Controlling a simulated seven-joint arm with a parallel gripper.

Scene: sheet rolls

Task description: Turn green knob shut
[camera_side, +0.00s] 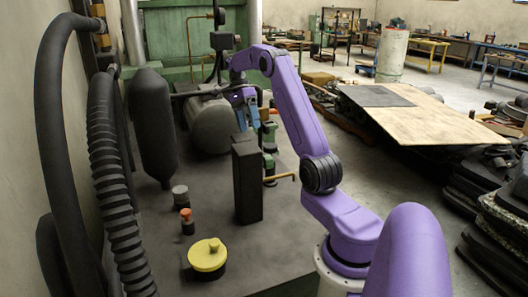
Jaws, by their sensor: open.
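A small green knob-like part (269,128) shows just right of my gripper, at the far end of the dark work surface. More green parts (269,164) show below it, on a fitting with a brass pipe stub. I cannot tell which of them is the green knob, or how far it is turned. My gripper (250,120) points down beside the upper green part, open, with bluish fingers. It overlaps the grey cylinder in the picture. Its fingertips are small, and I cannot tell whether they touch the green part.
A tall black box (247,182) stands in front of the fittings. A grey cylinder (211,127) lies behind. A yellow round knob (207,255), an orange-topped part (186,220) and a grey-capped part (180,196) stand at front left. Black hoses (108,180) line the left wall.

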